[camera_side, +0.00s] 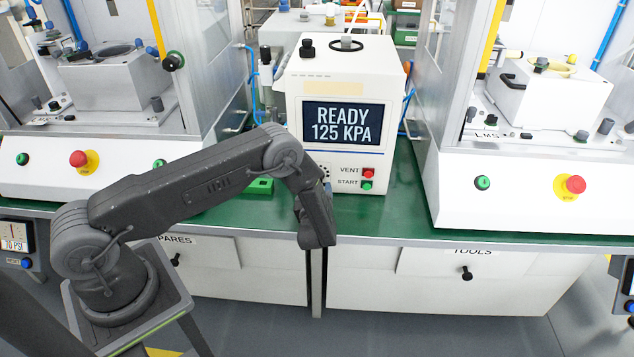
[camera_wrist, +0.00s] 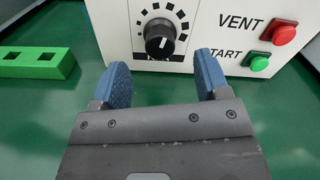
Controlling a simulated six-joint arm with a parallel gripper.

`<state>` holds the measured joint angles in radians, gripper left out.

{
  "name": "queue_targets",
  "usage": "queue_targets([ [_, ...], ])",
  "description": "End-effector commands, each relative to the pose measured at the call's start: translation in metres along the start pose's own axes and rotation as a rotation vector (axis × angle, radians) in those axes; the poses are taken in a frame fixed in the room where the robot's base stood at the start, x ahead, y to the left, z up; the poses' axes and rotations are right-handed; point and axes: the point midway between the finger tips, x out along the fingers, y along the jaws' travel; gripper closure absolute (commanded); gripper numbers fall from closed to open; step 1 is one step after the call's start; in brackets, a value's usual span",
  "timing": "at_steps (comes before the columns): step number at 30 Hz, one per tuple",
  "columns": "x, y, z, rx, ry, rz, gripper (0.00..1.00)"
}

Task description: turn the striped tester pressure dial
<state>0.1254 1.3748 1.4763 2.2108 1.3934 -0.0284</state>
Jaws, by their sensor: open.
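The white tester (camera_side: 395,85) stands on the green bench and its screen reads READY 125 KPA. Its pressure dial (camera_wrist: 160,38) is a black round knob with a white pointer line, ringed by tick marks, low on the front panel in the wrist view. The pointer leans up and to the right. In the side view the dial is mostly hidden behind my arm. My gripper (camera_wrist: 162,78) is open and empty, with blue fingertips apart. In the wrist view the knob lies ahead, between and just beyond the fingertips, with no visible contact.
The red VENT button (camera_wrist: 285,32) and green START button (camera_wrist: 259,63) sit right of the dial, close to the right finger. A green block with holes (camera_wrist: 38,63) lies on the bench (camera_side: 398,205) to the left. White stations with red stop buttons (camera_side: 576,184) flank the tester.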

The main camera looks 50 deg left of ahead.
Motion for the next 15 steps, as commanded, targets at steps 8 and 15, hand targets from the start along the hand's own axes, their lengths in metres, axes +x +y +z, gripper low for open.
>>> queue_targets([
  [8, -0.059, -0.001, 0.000, 0.001, 0.002, -0.003, 0.31],
  [15, -0.080, -0.001, 0.000, -0.001, 0.000, -0.001, 0.31],
])
